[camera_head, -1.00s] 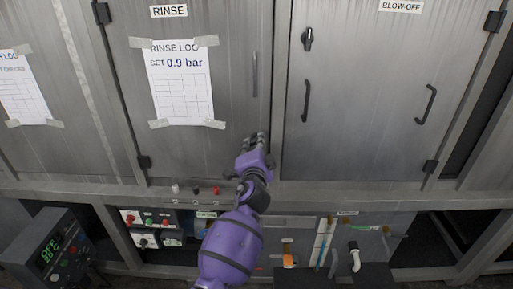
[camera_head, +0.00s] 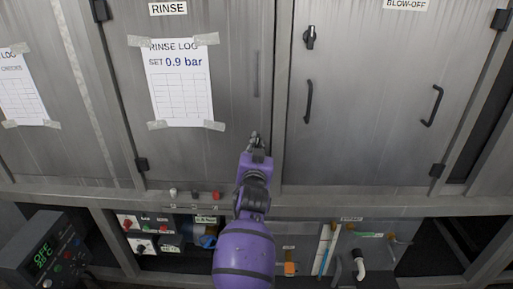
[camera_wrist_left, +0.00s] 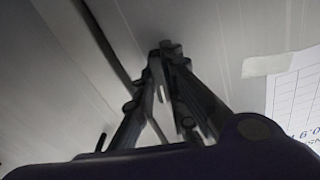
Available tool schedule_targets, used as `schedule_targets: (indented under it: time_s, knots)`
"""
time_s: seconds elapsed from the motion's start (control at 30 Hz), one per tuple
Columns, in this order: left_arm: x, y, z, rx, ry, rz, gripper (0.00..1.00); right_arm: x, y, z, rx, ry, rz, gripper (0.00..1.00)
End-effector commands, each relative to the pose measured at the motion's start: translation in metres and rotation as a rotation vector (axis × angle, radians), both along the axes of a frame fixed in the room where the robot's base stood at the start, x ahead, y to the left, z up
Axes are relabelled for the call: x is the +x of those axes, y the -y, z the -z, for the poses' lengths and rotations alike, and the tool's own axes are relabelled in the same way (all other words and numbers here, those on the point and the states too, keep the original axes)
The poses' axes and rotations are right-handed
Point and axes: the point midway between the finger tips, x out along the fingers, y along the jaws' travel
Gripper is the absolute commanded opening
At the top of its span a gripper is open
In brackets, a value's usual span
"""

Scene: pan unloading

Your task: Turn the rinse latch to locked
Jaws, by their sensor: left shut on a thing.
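The grey RINSE door (camera_head: 225,100) stands closed, with a vertical bar handle (camera_head: 256,73) near its right edge. My left gripper (camera_head: 254,136) is at the door's lower right, below that handle. Its fingers are shut, close to the door surface. In the left wrist view the fingers (camera_wrist_left: 168,48) come together at their tips against the grey metal. The rinse latch is hidden by the fingers, so its angle cannot be read. The gripper appears shut on it. My right gripper is not in view.
A taped RINSE LOG sheet (camera_head: 181,82) is left of the gripper. The BLOW-OFF door (camera_head: 370,90) at right has its own dark latch (camera_head: 310,37) and handles. Small knobs (camera_head: 195,194) line the ledge below. A control box (camera_head: 45,255) stands at lower left.

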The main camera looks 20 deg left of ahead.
Motion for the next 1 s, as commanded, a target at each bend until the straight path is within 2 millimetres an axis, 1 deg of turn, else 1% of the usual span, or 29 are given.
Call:
schedule_targets:
  time_s: [0.2, 0.4, 0.93, 0.97, 1.0]
  knots:
    - [0.0003, 0.0007, -0.0009, -0.115, 0.034, 0.001, 0.00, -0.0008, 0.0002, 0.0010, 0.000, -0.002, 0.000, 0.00]
    - [0.0002, 0.0003, -0.0008, -0.170, 0.050, 0.000, 0.00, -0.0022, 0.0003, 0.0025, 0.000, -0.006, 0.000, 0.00]
    - [0.0002, 0.0003, -0.0008, -0.191, 0.056, 0.001, 0.00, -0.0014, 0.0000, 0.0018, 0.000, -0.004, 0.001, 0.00]
    - [0.0002, 0.0003, -0.0008, -0.191, 0.056, 0.001, 0.13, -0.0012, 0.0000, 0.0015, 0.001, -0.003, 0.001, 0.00]
    - [0.0002, 0.0003, -0.0008, -0.191, 0.056, 0.001, 0.19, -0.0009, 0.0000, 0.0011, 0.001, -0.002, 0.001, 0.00]
